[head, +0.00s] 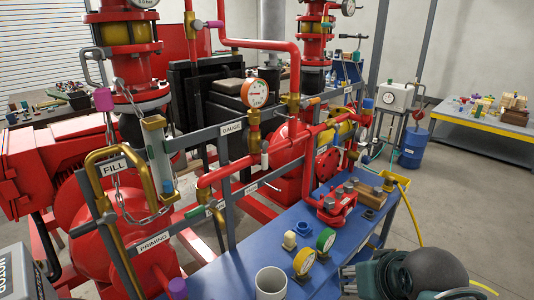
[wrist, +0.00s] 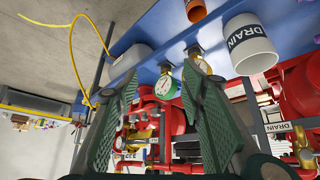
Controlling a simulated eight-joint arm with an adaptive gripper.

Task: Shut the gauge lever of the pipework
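The GAUGE label (head: 231,128) is on the grey rail in the head view, left of a round dial gauge (head: 257,93) on a brass fitting (head: 253,132). A small pale-tipped handle (head: 264,157) hangs below that fitting, beside the red pipe; I cannot tell for sure that it is the gauge lever. My gripper (head: 352,280) is low at the right, over the front of the blue bench, well apart from the gauge fitting. In the wrist view my gripper (wrist: 162,73) has its two green fingers spread, with nothing held between them. The lever is not clearly identifiable there.
A yellow hose (head: 416,222) hangs at right.

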